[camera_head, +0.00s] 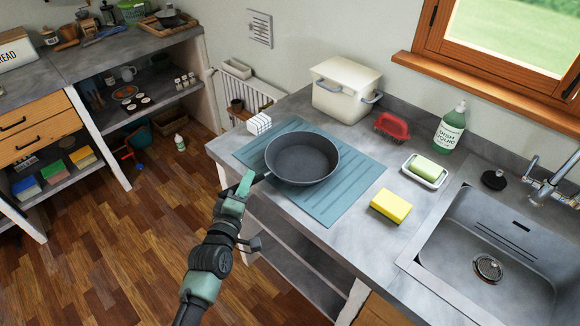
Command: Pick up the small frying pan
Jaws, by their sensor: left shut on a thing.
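The small frying pan (303,158) is dark grey and round. It sits over the blue-grey drying mat (345,200) on the counter, with its open side up; I cannot tell whether its base touches the mat. Its handle points to the lower left, past the counter's front edge. My left gripper (248,181) is shut on the pan's handle, and its fingers hide part of the handle. My left arm comes up from the bottom of the view. My right gripper is not in view.
A yellow sponge (390,206), a soap dish (425,171), a green soap bottle (450,128) and a red item (391,126) stand right of the pan. A cream box (345,90) is behind. The sink (490,250) is at the right.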

